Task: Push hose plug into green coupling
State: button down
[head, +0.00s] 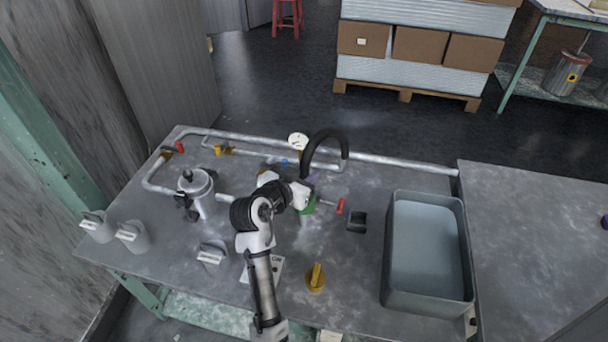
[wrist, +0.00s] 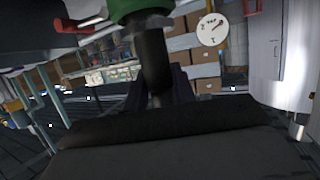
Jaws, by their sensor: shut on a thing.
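The green coupling (head: 308,204) is at the middle of the bench, partly hidden by my arm. It also shows at the top edge of the wrist view (wrist: 138,8), with a grey metal ring under it. The black hose (head: 322,138) arches up beside my gripper. In the wrist view my gripper (wrist: 157,98) is shut on the dark hose plug (wrist: 153,58), with a dark finger at each side. The plug's upper end lines up with the ring and appears to meet it. I cannot tell whether it is inside the coupling.
A red-handled valve (head: 340,205) and a small black block (head: 357,221) are right of the coupling. A grey water tub (head: 388,255) stands farther right. A round gauge (head: 298,141) and pipes are behind.

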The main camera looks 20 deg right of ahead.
jog(key=shift+f, duration=0.35)
jog(key=c, duration=1.1)
grip_release()
jog(key=shift+a, duration=0.1)
jog(key=b+v, duration=0.2)
jog(key=v, duration=1.1)
jog(key=shift+s+a+r, duration=0.1)
jog(key=shift+s+a, duration=0.1)
jog(key=shift+s, duration=0.1)
